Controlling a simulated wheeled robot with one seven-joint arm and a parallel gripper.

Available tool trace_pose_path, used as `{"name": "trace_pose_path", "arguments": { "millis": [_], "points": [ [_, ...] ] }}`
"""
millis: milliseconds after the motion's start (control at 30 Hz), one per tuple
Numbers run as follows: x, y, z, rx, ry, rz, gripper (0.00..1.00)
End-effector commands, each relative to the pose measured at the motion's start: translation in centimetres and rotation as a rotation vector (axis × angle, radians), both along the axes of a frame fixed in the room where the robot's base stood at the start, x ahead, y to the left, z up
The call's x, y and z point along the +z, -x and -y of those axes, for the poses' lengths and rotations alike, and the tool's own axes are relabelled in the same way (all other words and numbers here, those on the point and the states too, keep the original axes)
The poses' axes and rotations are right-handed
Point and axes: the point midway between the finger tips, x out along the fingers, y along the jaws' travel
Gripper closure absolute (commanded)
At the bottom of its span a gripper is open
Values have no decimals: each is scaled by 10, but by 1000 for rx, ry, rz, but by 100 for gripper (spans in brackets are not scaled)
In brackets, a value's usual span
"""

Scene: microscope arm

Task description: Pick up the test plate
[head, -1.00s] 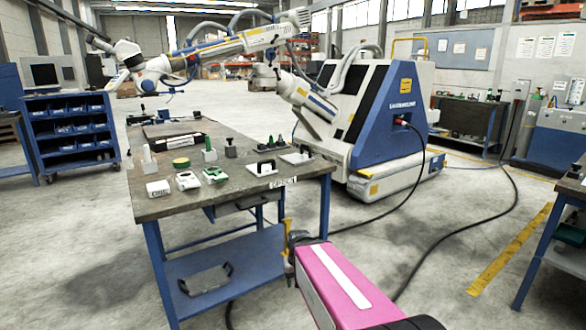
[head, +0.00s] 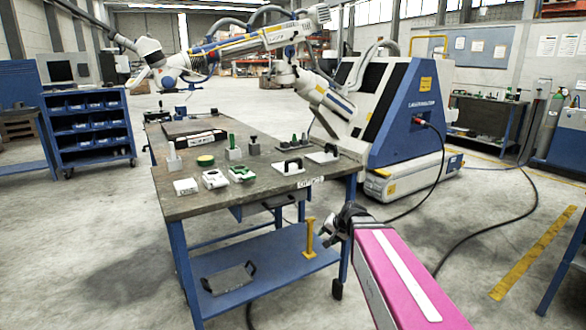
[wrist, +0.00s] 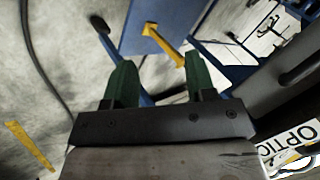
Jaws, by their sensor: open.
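Two flat white plates with black bar handles lie on the workbench's right part in the head view: one near the front edge (head: 290,167), one farther right (head: 322,156). I cannot tell which is the test plate. My gripper (head: 338,226), at the end of my pink arm, is in front of the bench's right front corner, below the top and apart from both plates. In the wrist view its two green fingers (wrist: 160,80) stand wide apart with nothing between them. A white label with black letters (wrist: 290,145) shows at lower right there.
The workbench (head: 220,200) also holds white and green parts (head: 215,180), a green-topped block (head: 233,150) and a black case (head: 195,138). A yellow post (head: 309,238) and a grey tray (head: 228,278) are on its blue lower shelf. A large blue-white machine (head: 400,120) stands behind. Cables cross the floor.

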Motion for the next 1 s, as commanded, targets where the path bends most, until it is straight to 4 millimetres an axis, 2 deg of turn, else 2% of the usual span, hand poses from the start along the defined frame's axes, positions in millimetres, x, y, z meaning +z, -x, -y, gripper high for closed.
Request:
{"name": "trace_pose_path", "arguments": {
  "millis": [167,300,400,500,600,700,1000],
  "points": [
    [61,-47,-30,-107,-215,102,49],
    [135,-86,-55,-221,-462,188,49],
    [181,-106,-66,-287,-617,223,49],
    [213,-117,-72,-333,-728,241,49],
    [231,-122,-75,-360,-794,246,49],
    [237,-126,-78,-370,-820,248,49],
    [230,-156,-101,-370,-819,248,49]
  ]
}}
